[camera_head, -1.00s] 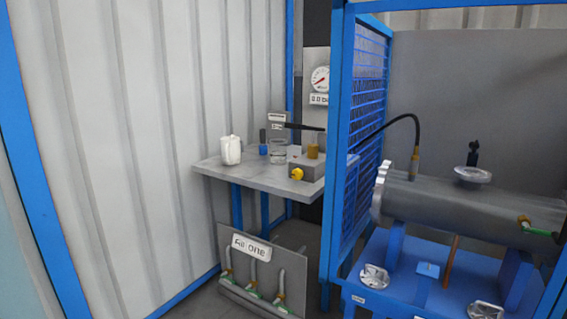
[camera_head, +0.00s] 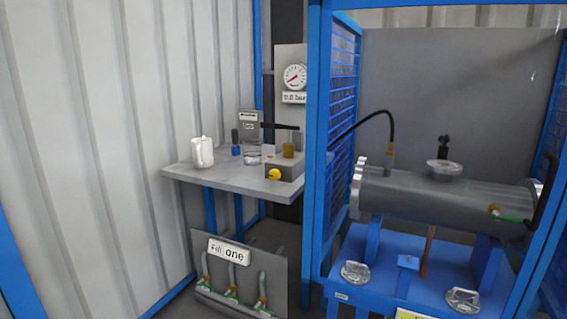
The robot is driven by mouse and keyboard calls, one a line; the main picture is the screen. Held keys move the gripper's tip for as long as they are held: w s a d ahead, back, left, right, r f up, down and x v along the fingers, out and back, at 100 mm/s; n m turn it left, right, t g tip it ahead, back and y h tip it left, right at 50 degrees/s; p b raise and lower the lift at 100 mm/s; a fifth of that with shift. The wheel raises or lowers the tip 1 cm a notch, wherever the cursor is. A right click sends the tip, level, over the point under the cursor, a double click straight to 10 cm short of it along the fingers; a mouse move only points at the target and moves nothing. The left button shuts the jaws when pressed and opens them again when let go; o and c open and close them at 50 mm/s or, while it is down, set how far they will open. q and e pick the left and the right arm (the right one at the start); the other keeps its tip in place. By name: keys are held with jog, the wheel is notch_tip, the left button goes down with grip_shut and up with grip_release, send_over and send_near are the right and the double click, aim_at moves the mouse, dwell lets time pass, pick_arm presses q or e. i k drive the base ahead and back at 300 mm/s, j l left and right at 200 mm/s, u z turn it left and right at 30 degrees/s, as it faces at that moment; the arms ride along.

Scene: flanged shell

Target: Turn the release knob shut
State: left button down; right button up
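A yellow knob (camera_head: 274,174) sits on the front of a grey pump block (camera_head: 289,168) on the grey side table. It looks like the release knob, but no label on it can be read. A brass-coloured cylinder (camera_head: 288,150) stands on top of the block, and a dark lever (camera_head: 280,126) extends above it. Whether the knob is open or shut cannot be told. The round gauge (camera_head: 295,77) on the panel behind has a red needle. Neither of my grippers is in view.
A blue frame post (camera_head: 316,150) stands right of the table (camera_head: 215,178). Behind it, a grey flanged shell (camera_head: 440,205) rests on a blue stand. A white jug (camera_head: 202,152) is on the table.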

aim_at(274, 175)
jog(key=u, duration=0.55)
jog(key=i+l+u, duration=0.15)
jog(key=u, duration=0.25)
jog(key=l+u, duration=0.4)
jog(key=i+l+u, duration=0.1)
jog(key=l+u, duration=0.15)
jog(key=u, duration=0.2)
